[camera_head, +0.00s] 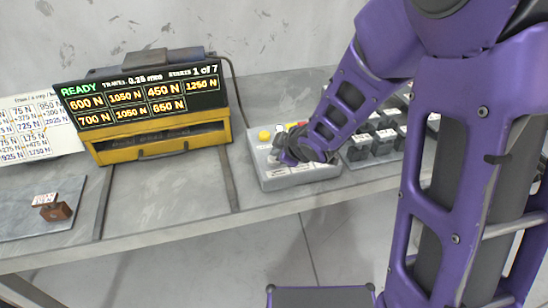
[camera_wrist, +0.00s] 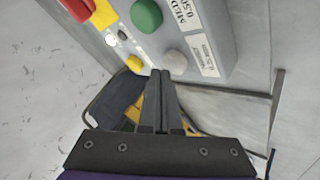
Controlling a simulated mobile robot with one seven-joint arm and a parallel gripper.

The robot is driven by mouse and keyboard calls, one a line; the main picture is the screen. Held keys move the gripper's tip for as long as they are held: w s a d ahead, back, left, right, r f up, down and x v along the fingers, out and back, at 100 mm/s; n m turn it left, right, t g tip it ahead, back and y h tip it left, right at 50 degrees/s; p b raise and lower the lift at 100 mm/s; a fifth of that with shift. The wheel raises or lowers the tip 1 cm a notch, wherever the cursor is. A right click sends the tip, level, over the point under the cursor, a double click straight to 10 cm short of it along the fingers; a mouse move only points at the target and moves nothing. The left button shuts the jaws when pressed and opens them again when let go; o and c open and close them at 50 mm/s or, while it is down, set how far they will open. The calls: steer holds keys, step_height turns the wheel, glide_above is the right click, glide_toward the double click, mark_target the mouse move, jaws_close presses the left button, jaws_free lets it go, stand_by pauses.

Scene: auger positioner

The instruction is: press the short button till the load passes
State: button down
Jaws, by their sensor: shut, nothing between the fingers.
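A grey control box (camera_head: 300,175) stands on the bench, and my gripper (camera_head: 284,158) is over it, hiding most of its buttons. In the wrist view, the box (camera_wrist: 235,25) carries a green button (camera_wrist: 147,15) beside a label (camera_wrist: 184,14) reading "MED… 0.50". A pale grey button (camera_wrist: 175,62) sits beside another label (camera_wrist: 204,54), too small to read; I cannot tell for certain whether this is the short button. My gripper (camera_wrist: 160,76) is shut and empty, its fingertips just beside the pale button. I cannot tell whether they touch. The yellow machine's display (camera_head: 140,95) shows READY, "1 of 7" and several loads, including 600 N.
Dark blocks (camera_head: 375,140) stand right of the box. A brown block (camera_head: 55,211) lies on a grey plate at left. A printed sheet (camera_head: 35,128) stands behind.

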steer(key=shift+f, duration=0.55)
stand_by(0.7)
steer(key=shift+r+p, duration=0.85)
steer(key=shift+r, duration=0.1)
step_height(320, 180, up, 5)
steer(key=p, duration=0.4)
steer(key=shift+p, duration=0.35)
